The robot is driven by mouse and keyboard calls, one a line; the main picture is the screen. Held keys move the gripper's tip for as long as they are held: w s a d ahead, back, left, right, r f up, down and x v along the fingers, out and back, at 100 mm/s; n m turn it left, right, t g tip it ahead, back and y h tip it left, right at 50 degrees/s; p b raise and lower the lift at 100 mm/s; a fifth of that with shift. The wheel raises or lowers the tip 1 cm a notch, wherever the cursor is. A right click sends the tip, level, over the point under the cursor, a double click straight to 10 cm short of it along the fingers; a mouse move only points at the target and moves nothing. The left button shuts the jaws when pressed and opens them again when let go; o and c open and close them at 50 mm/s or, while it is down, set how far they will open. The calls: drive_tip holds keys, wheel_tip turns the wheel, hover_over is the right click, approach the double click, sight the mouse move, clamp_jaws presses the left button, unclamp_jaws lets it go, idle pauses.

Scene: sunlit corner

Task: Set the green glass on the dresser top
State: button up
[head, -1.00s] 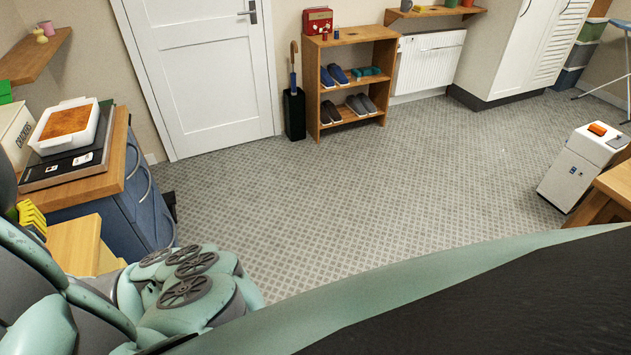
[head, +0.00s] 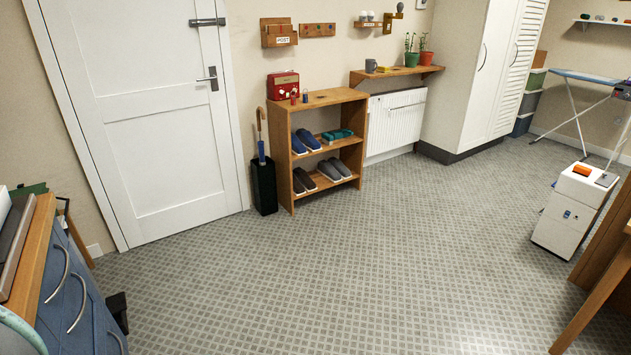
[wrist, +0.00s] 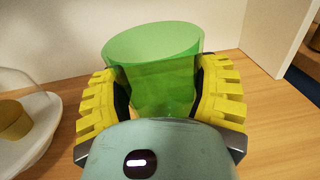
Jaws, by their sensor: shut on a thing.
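The green glass (wrist: 152,50) is see-through and upright in the wrist view. My gripper (wrist: 158,88) is shut on it, with one yellow ribbed finger on each side. A wooden surface (wrist: 265,128) lies beneath it; I cannot tell whether the glass touches it. In the head view, a blue drawer unit with a wooden top (head: 36,245) stands at the left edge, partly cut off. I cannot tell whether this is the dresser or the surface in the wrist view. The gripper and glass are out of the head view.
A clear dome-like object (wrist: 38,105) with a yellowish thing inside is left of the glass. A white upright panel (wrist: 225,35) is behind.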

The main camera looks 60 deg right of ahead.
drive_tip(key=s+a+f+n+g+y+b, duration=0.1)
drive_tip(key=s+a+f+n+g+b, duration=0.2)
drive_tip(key=s, duration=0.4)
drive_tip(key=s+a+f+n+g+y, duration=0.1)
drive_tip(key=s+a+n+g, duration=0.1)
drive_tip(key=s+g, duration=0.4)
drive_tip(key=shift+t, duration=0.6)
drive_tip(key=w+d, duration=0.1)
drive_tip(key=w, duration=0.3)
drive_tip(key=w+d+f+p, duration=0.1)
drive_tip(key=w, duration=0.9)
drive_tip(key=shift+w+d+f, duration=0.15)
drive_tip(key=shift+w+d, duration=0.1)
drive_tip(key=shift+d, duration=0.15)
drive_tip(key=shift+w+d+f+p, duration=0.15)
drive_tip(key=shift+w+p, duration=0.15)
drive_tip(key=shift+w, duration=0.25)
drive_tip(key=shift+f, duration=1.75)
drive_tip(key=shift+s+f, duration=0.1)
drive_tip(key=shift+f, duration=0.1)
drive_tip(key=o, duration=1.4)
drive_tip(key=shift+c, duration=0.2)
drive_tip(key=shift+r, duration=0.1)
